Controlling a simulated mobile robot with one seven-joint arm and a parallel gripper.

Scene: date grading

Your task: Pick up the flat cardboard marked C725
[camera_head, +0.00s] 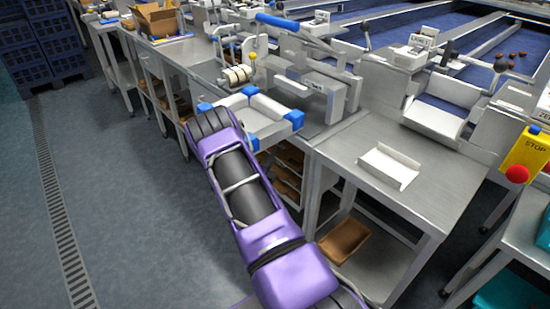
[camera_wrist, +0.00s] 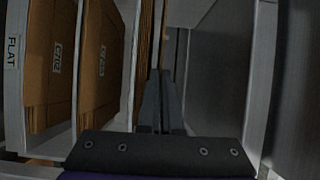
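In the wrist view, brown flat cardboards stand on edge between pale dividers. One at the left (camera_wrist: 52,60) has a printed mark starting with C, too blurred to read fully. Another beside it (camera_wrist: 100,62) also has a mark that I cannot read surely. A thin brown edge (camera_wrist: 143,50) shows further right. I cannot tell which one is C725. In the head view my purple arm reaches to the bench and my gripper is hidden.
A divider labelled FLAT (camera_wrist: 13,60) stands at the far left in the wrist view. Brown pieces (camera_head: 287,178) sit on shelves under the steel bench (camera_head: 345,135). A white tray (camera_head: 390,166) lies on the right table. The floor at left (camera_head: 130,190) is clear.

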